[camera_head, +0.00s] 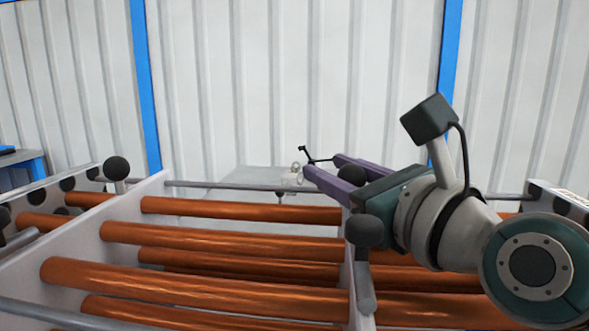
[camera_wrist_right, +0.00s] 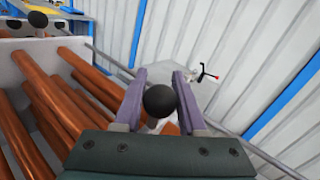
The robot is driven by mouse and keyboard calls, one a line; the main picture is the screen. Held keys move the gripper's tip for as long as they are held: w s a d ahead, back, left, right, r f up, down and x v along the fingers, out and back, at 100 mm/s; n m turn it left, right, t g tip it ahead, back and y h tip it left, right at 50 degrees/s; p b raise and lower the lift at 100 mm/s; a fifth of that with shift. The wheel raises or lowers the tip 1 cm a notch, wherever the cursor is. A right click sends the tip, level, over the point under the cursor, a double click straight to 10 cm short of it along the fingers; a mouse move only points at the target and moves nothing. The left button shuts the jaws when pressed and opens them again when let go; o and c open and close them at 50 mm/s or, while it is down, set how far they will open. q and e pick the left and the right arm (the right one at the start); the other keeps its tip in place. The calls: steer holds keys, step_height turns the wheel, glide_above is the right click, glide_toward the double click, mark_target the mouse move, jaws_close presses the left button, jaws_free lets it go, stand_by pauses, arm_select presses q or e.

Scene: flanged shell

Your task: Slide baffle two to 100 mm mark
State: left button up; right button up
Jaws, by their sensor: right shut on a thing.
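A pale baffle plate (camera_head: 347,285) stands upright across the copper tubes near the middle of the head view. I see no label that says which baffle is number two. My right gripper (camera_head: 322,168) is at this plate's far side, its purple fingers shut on a black ball knob (camera_head: 352,175). In the right wrist view the knob (camera_wrist_right: 160,101) sits between the two fingers (camera_wrist_right: 160,78). A nearer black knob (camera_head: 364,230) stands on a grey post by the same plate. My left gripper is not in view. No mark scale is readable.
Several copper tubes (camera_head: 220,240) run left to right. Another pale plate (camera_head: 125,215) with a black knob (camera_head: 117,168) stands at left. A grey rod (camera_head: 235,187) runs along the far side. A small clamp with a dark handle (camera_head: 305,155) is just beyond my fingers.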

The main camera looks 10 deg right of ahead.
jaws_close()
stand_by(0.8)
